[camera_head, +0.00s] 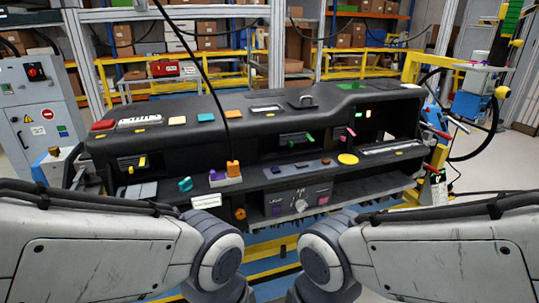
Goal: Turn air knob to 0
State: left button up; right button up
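The black dashboard module (250,145) spans the middle of the view. Low at its centre is a grey control panel with a pale round knob (301,205), probably the air knob; its markings are too small to read. My two arms come in from the left and right and bend down at the bottom centre, just in front of the module. Both grippers are out of the frame, so nothing shows touching the knob.
An orange round part (239,213) and a teal part (185,184) sit left of the panel. A yellow disc (347,159) lies on the ledge above. A grey control cabinet (38,112) stands at left. A steering wheel (474,112) is at right. Shelves with boxes are behind.

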aim_at(301, 204)
jog(key=k, duration=0.5)
jog(key=u, duration=1.2)
jog(key=i, duration=0.85)
jog(key=z, duration=2.3)
